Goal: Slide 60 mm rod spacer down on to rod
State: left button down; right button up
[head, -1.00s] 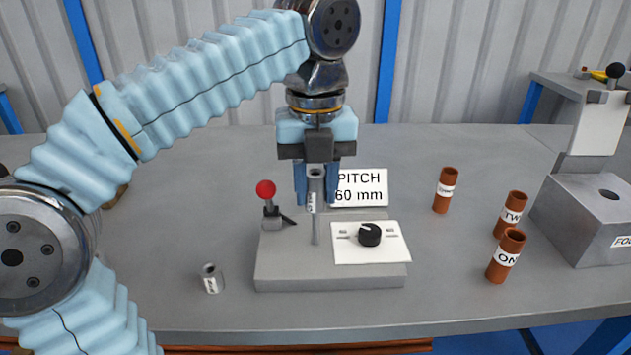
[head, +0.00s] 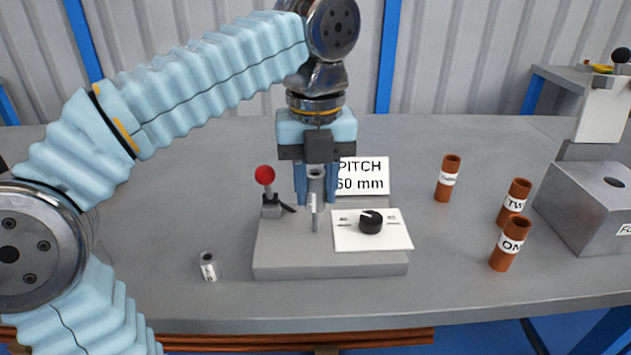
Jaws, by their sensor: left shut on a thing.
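My left gripper (head: 316,196) is shut on a grey tubular spacer (head: 316,178) with a white label, held upright between its fingers. The spacer is in line with the thin upright rod (head: 316,224) on the grey fixture base (head: 330,266). Only a short lower length of the rod shows below the spacer. The upper rod is hidden, and the spacer appears to be around it. The sign behind reads "PITCH 60 mm" (head: 366,176), partly covered by the gripper. My right gripper is not in view.
A red-knobbed lever (head: 265,176) and a white dial plate (head: 371,239) flank the rod. Brown labelled tubes (head: 511,243) and a grey block (head: 590,210) stand at right.

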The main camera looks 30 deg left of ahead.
aim_at(315, 231)
pick_arm(q)
jog(key=shift+f+b, duration=1.6)
jog(key=shift+f, duration=0.75)
jog(key=c, duration=0.7)
grip_release()
jog(key=shift+c, duration=0.2)
notch_tip(315, 231, up, 13)
jog(key=p, duration=0.6)
jog(key=shift+r, duration=0.1)
jog(key=shift+r+p, duration=0.35)
jog(key=shift+p, duration=0.25)
